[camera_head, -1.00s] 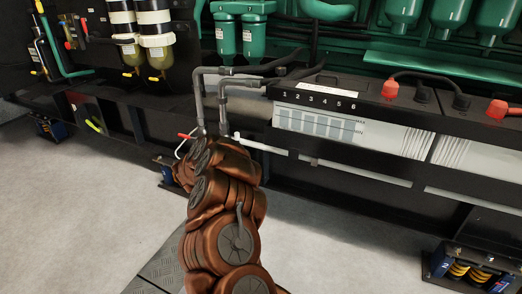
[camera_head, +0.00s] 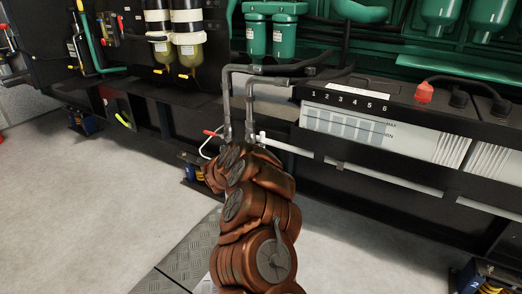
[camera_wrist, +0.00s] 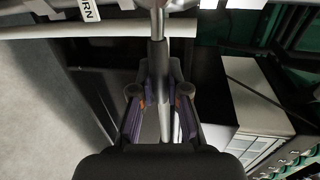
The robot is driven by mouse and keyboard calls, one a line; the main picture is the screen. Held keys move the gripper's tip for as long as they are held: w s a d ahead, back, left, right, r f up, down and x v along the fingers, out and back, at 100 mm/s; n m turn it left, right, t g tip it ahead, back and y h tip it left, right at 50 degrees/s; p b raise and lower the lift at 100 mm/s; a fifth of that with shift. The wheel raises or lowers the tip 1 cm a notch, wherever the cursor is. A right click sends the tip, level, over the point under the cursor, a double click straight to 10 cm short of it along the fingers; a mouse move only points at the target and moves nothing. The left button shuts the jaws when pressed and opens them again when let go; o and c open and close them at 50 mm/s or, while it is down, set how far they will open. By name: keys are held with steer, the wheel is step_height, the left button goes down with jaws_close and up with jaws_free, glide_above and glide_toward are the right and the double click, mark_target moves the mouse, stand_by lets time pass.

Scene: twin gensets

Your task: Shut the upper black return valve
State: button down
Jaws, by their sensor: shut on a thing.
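In the wrist view my gripper (camera_wrist: 160,78) is shut on a dark-sleeved lever (camera_wrist: 158,52), which runs up the picture from between the fingers. Above the sleeve a bare metal part meets pale pipework at the top edge. A white label (camera_wrist: 89,10) there shows the letters "RN". The valve body is mostly cut off at the top. In the head view my brown arm hides my gripper and the held lever. A red lever (camera_head: 211,133) shows just left of the arm's far end, below two grey pipes (camera_head: 227,100).
A battery (camera_head: 345,125) numbered 1 to 6 stands right of the pipes. A pale horizontal pipe (camera_head: 385,181) runs below it along the black frame. Blue-and-yellow mounts sit low at the frame, one (camera_head: 482,280) at lower right. The grey floor (camera_head: 110,200) at left is clear.

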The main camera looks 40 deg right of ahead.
steer(key=c, duration=1.5)
jaws_free()
steer(key=shift+w+a+f, duration=0.1)
steer(key=shift+w+a, duration=0.25)
steer(key=shift+a, duration=0.15)
steer(key=o, duration=0.3)
steer(key=shift+s+d, duration=0.15)
steer(key=shift+d, duration=0.1)
steer(key=shift+o, duration=0.2)
steer(key=shift+s+d, duration=0.1)
steer(key=shift+d, duration=0.05)
steer(key=v, duration=1.2)
